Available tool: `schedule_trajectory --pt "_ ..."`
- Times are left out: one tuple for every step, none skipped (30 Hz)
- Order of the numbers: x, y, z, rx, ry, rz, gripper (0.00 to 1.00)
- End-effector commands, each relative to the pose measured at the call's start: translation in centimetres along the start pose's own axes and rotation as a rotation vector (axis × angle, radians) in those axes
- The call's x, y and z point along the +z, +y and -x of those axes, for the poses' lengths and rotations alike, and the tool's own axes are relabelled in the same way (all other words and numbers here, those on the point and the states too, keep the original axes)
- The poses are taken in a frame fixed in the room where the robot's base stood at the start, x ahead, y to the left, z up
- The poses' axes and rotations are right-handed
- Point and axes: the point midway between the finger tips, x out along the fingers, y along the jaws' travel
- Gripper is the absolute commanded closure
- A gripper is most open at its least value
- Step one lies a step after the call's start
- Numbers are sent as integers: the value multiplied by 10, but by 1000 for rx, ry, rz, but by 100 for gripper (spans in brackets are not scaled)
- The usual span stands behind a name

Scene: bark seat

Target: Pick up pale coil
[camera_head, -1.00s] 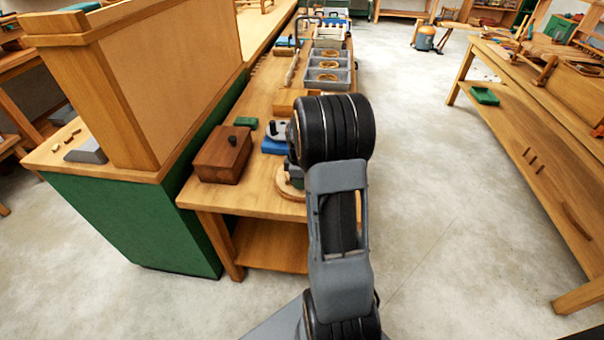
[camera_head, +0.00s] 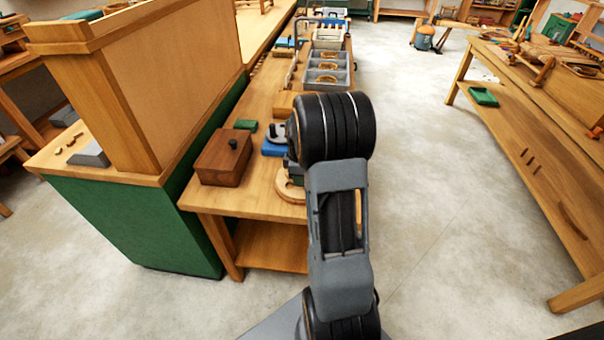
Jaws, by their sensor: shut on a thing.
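A grey tray (camera_head: 348,76) with several compartments stands on the long wooden bench (camera_head: 262,205), beyond my arm. Tan coils (camera_head: 327,66) lie in its compartments. They are small here, and I cannot tell which one is the pale coil. My arm rises from the bottom of the view to a large black joint. My gripper does not show; my arm hides the space behind that joint. Whether it holds a coil cannot be seen.
A brown wooden box (camera_head: 222,158), a small green block (camera_head: 246,126) and a blue object (camera_head: 273,147) are on the near bench. A round pale wooden piece (camera_head: 288,190) is partly behind my arm. A tall panel stands left. Open floor (camera_head: 430,170) lies right, before another bench.

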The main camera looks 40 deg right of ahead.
Motion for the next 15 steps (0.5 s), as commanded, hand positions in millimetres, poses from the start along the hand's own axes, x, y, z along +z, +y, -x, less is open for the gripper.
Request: schedule_trajectory --pt "0 0 6 1 0 0 100" --pt "0 0 8 1 0 0 100" --pt "0 0 11 1 0 0 100" --pt "0 0 13 1 0 0 100" --pt "0 0 14 1 0 0 100" --pt "0 0 17 1 0 0 100" --pt "0 0 19 1 0 0 100" --pt "0 0 21 1 0 0 100" --pt "0 0 23 0 0 0 100" --pt "0 0 25 0 0 0 100" --pt "0 0 27 0 0 0 100" --pt "0 0 30 0 0 0 100" --pt "0 0 31 0 0 0 100" --pt "0 0 33 0 0 0 100" --pt "0 0 36 0 0 0 100"
